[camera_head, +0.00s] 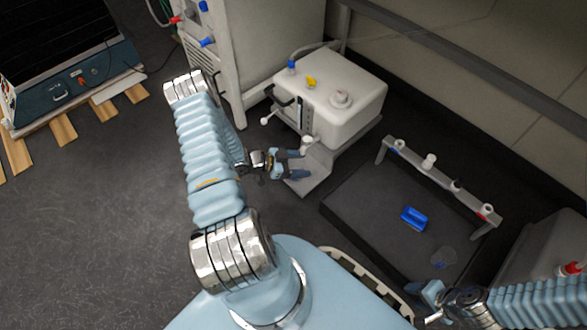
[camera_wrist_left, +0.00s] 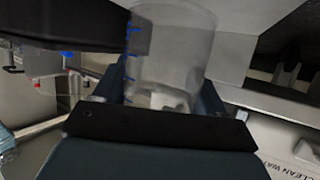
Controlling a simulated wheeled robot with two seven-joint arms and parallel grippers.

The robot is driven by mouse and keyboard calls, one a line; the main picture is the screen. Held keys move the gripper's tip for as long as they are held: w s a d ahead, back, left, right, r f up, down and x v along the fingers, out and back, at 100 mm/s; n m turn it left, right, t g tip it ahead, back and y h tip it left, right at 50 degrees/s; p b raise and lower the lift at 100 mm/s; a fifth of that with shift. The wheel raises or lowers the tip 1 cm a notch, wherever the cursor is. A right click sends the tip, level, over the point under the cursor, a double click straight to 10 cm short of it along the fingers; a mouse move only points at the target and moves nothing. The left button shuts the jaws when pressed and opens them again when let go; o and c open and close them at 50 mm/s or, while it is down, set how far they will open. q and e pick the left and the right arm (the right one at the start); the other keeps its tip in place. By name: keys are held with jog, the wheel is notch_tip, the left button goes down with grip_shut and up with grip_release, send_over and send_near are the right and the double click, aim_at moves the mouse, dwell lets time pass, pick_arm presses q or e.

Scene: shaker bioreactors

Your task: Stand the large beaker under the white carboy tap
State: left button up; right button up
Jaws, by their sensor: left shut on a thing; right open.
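The white carboy (camera_head: 345,90) stands on a pale stand at the upper middle of the head view. A small white fitting (camera_head: 307,141), which looks like its tap, sticks out low on its front. My left gripper (camera_head: 298,165) is just below and in front of this fitting, above the stand's foot. In the left wrist view it is shut on the large clear beaker (camera_wrist_left: 172,50), with blue marks on its side. In the head view the beaker is hardly visible. I cannot tell whether it touches the stand. My right gripper (camera_head: 428,302) is open and empty at the lower right.
A dark mat (camera_head: 355,205) right of the stand holds a blue block (camera_head: 414,218) and a small clear vessel (camera_head: 443,257). A grey rack (camera_head: 440,180) runs along its back. A tall white cabinet (camera_head: 255,50) stands behind.

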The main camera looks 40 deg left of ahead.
aim_at(300, 160)
pick_arm(q)
jog(key=shift+w+d+b, duration=0.15)
jog(key=shift+w+b, duration=0.2)
jog(key=shift+w, duration=1.4)
jog(key=shift+f+b, duration=0.45)
jog(key=shift+f, duration=0.05)
jog(key=o, duration=1.1)
jog(key=shift+s, duration=0.1)
jog(key=p+v, duration=0.2)
jog(key=v, duration=1.1)
jog(key=shift+s+a, duration=0.25)
jog(key=shift+s, duration=0.05)
jog(key=shift+s, duration=0.1)
